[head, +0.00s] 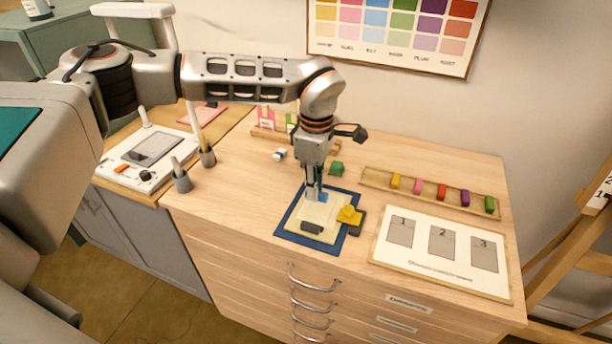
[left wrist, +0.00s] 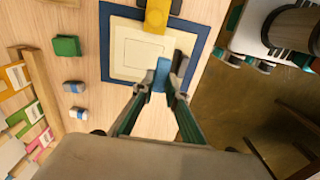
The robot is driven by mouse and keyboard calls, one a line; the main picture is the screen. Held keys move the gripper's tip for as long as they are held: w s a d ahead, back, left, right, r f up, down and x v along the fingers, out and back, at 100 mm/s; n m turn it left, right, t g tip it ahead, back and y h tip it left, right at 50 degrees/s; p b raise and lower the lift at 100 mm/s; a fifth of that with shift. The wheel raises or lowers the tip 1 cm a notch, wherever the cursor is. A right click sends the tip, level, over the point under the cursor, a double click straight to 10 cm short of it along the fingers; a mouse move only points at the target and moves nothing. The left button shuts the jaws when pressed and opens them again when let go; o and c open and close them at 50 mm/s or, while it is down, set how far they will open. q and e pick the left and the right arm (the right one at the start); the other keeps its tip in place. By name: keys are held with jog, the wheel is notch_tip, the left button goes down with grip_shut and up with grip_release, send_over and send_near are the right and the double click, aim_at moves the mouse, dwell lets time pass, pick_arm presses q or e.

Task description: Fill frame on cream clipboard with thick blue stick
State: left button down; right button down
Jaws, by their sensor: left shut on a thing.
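The cream clipboard (head: 333,205) lies on a dark blue mat (head: 287,228) near the table's front edge. In the left wrist view the cream clipboard (left wrist: 120,62) shows a thin square frame (left wrist: 143,50) with a plain cream inside. A yellow clip (left wrist: 156,16) sits at one side; in the head view the yellow piece (head: 349,214) is at the right. My left gripper (head: 314,196) points down over the clipboard, shut on a blue stick (left wrist: 161,76). The stick's tip is beside the frame's lower right corner in the wrist view; contact is unclear. My right gripper is not in view.
A green block (head: 336,168) and small blue-white pieces (head: 279,154) lie behind the mat. A wooden rack (head: 378,184) with several coloured sticks and a numbered white board (head: 440,271) are at right. Bare table lies left of the mat.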

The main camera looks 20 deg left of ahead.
aim_at(315, 216)
pick_arm(q)
jog(key=shift+d+f, duration=0.1)
jog(key=shift+f, duration=0.25)
jog(key=shift+f+b, duration=0.7)
jog(key=shift+b, duration=0.05)
jog(key=shift+f+b, duration=0.65)
jog(key=shift+f, duration=0.5)
jog(key=shift+f+b, duration=0.45)
jog(key=shift+b, duration=0.05)
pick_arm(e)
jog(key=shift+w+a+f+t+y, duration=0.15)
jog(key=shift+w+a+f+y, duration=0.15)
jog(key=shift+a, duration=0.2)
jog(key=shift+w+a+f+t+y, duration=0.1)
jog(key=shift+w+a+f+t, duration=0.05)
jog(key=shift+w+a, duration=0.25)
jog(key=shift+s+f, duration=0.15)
pick_arm(q)
jog(key=shift+f+b, duration=0.4)
jog(key=shift+f, duration=0.5)
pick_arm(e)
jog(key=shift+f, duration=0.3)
pick_arm(q)
jog(key=shift+w, duration=0.15)
